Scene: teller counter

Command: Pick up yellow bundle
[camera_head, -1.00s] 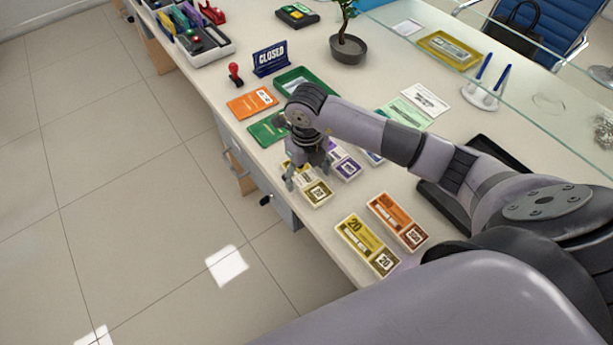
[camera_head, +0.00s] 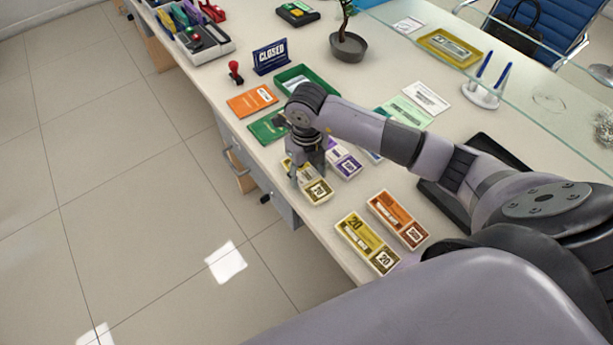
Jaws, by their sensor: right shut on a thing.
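A yellow bundle (camera_head: 318,191) marked 20 lies on the counter near its front edge. My right gripper (camera_head: 307,173) points down over this bundle and is shut on it, with the fingers on either side of its middle. The bundle's far part is partly hidden by the gripper. A second yellow bundle (camera_head: 362,236), also marked 20, lies nearer, left of an orange bundle (camera_head: 397,220). My left gripper is not in view.
A purple bundle (camera_head: 346,165) lies close to the right of the gripped bundle. Orange (camera_head: 252,101) and green (camera_head: 267,128) booklets, a green tray (camera_head: 292,76), a CLOSED sign (camera_head: 271,57), a red-topped stamp (camera_head: 235,72) and a potted plant (camera_head: 348,47) stand farther back. A black tray (camera_head: 497,151) is partly behind my arm.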

